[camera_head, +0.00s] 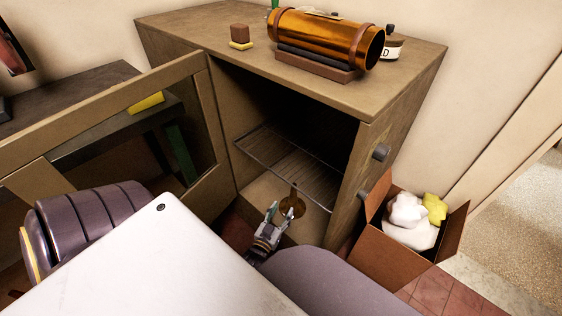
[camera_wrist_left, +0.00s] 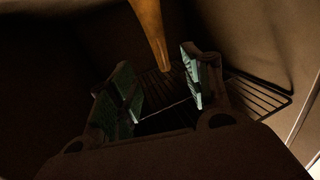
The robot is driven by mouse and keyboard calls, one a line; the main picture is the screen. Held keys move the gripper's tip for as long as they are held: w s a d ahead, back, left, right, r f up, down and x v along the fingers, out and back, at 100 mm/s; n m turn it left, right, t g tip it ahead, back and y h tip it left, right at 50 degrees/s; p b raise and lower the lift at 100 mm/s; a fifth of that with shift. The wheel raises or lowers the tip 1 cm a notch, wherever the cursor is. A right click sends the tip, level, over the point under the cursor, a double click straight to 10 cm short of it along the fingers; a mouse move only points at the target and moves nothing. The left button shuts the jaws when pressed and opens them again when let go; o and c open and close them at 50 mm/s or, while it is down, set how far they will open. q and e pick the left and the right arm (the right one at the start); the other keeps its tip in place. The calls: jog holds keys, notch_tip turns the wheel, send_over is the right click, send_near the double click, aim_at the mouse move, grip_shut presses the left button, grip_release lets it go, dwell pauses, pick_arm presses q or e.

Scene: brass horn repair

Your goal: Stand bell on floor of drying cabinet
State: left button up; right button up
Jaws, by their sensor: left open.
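The brass bell (camera_head: 294,208) stands inside the open drying cabinet (camera_head: 228,92), flare down and narrow stem up, on the cabinet floor (camera_head: 262,192) below the wire rack. In the left wrist view the brass bell (camera_wrist_left: 148,28) comes in from the top edge, its narrow end pointing toward the space between the fingers; its flare is out of that picture. My left gripper (camera_head: 279,214) is open, beside the bell at the cabinet's front opening. In its wrist view the left gripper (camera_wrist_left: 158,78) has its fingers apart with nothing clamped. My right gripper is not in view.
A wire rack (camera_head: 290,165) spans the cabinet above the floor. The open door (camera_head: 205,125) is at the left. A copper-coloured cylinder (camera_head: 315,35) rests in a cradle on top. A cardboard box (camera_head: 397,238) with white and yellow contents stands at the right.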

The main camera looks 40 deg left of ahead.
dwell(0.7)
pick_arm(q)
jog(key=w+d+m+g+h, duration=0.2)
jog(key=d+g+h, duration=0.15)
jog(key=d, duration=0.25)
jog(key=s+d+r+m+g+h, duration=0.1)
jog(key=s+d+r+g, duration=0.3)
jog(key=s, duration=0.3)
jog(key=s+d+r+m+g+h, duration=0.1)
jog(key=s+d+r+m+g, duration=0.1)
jog(key=s+d+r+g, duration=0.2)
jog(key=s+d+g, duration=0.2)
jog(key=s+d, duration=0.1)
jog(key=s, duration=0.1)
jog(key=shift+r, duration=0.2)
jog(key=shift+w+g, duration=0.1)
jog(key=shift+g, duration=0.15)
dwell(1.0)
